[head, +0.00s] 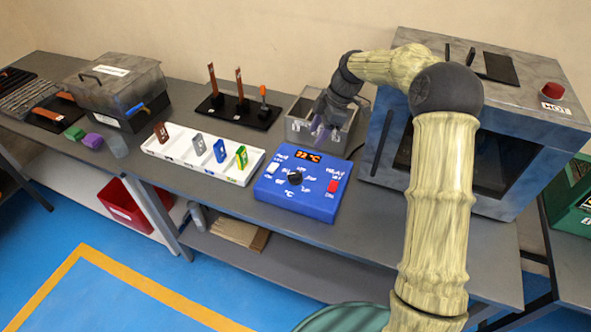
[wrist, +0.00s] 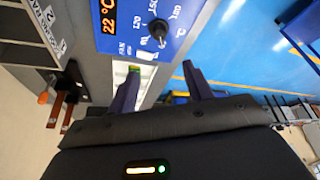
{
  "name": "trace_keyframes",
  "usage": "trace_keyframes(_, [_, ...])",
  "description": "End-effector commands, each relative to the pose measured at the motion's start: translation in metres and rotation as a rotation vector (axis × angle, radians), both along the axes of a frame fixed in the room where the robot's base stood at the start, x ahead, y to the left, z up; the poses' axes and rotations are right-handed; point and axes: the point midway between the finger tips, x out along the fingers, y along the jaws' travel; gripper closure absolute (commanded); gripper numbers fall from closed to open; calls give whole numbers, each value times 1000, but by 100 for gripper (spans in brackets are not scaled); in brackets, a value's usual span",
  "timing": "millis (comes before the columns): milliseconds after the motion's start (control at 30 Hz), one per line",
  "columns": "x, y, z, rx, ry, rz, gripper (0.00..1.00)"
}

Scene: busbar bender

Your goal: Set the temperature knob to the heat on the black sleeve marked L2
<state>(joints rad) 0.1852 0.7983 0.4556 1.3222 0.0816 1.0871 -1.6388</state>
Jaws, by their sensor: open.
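The black temperature knob (head: 295,177) is on the blue control box (head: 270,188), ringed by white markings too small to read surely. It also shows in the wrist view (wrist: 158,30), beside the display (wrist: 107,17) reading 22 °C. I cannot make out a black sleeve marked L2. The white tray (head: 188,161) holds upright brown (head: 160,132), grey (head: 199,143), blue (head: 220,150) and green-yellow (head: 241,157) sleeves, with a wider gap between brown and grey. My gripper (wrist: 157,80) is open and empty, apart from the knob; in the head view it is above the grey bin (head: 300,118).
A large oven-like box (head: 385,135) with a red lamp and a "HOT" label stands right of the control box. A red switch (head: 334,186) is on the control box. Copper bars (head: 240,84) stand upright on a black base behind the tray. A lidded box (head: 120,85) stands left.

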Motion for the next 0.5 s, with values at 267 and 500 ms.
trace_keyframes(267, [-5, 18, -41, 0, 6, 2, 49])
trace_keyframes(500, [-7, 34, -80, 0, 6, 1, 49])
